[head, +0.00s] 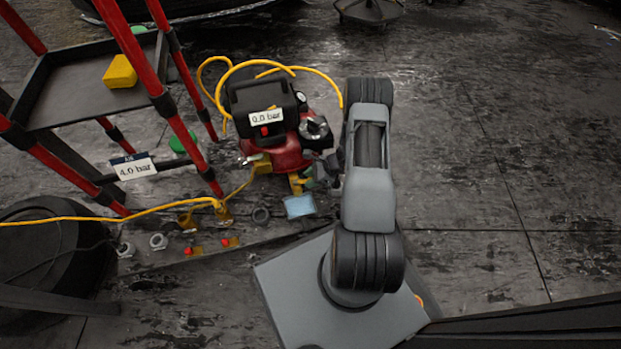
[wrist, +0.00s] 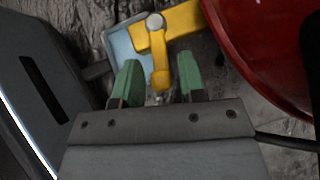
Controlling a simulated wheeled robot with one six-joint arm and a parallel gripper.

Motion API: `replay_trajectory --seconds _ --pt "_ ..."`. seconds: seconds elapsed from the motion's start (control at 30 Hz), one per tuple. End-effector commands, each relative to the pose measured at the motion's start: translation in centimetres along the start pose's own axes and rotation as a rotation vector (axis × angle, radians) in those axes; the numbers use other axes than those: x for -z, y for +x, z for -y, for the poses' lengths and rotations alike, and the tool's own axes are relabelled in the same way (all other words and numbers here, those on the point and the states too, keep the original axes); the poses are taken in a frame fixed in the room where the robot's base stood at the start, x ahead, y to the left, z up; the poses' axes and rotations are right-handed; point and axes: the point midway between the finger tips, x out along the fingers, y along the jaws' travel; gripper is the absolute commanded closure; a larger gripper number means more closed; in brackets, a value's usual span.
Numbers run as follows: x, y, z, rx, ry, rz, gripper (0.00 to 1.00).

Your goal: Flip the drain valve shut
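The drain valve is yellow, low on the red compressor (head: 290,155). In the head view the valve (head: 296,184) shows at the compressor's front right, partly beside my gripper. In the wrist view the valve body (wrist: 185,20) has a round grey pivot, and its yellow lever (wrist: 160,72) points toward my gripper. My gripper (wrist: 160,82) has two green fingertips, one on each side of the lever's end, with a gap on both sides. It is open. In the head view my gripper (head: 318,178) is mostly hidden by my arm.
A light blue tray (head: 300,206) lies below the valve. A yellow hose (head: 120,212) runs left from the compressor. A red-framed cart (head: 75,85) stands at left. Small fittings (head: 158,241) lie on the floor. The compressor display reads 0.0 bar. The floor at right is clear.

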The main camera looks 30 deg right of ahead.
Motion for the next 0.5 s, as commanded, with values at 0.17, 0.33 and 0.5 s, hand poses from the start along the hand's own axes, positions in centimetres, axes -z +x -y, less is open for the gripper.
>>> replay_trajectory --seconds 0.17,0.33,0.5 --pt "0.00 -0.02 0.01 0.000 0.000 0.000 0.80" --pt "0.00 -0.02 0.01 0.000 0.000 0.000 0.96" --pt "0.01 0.03 0.14 -0.011 -0.014 0.001 1.00"
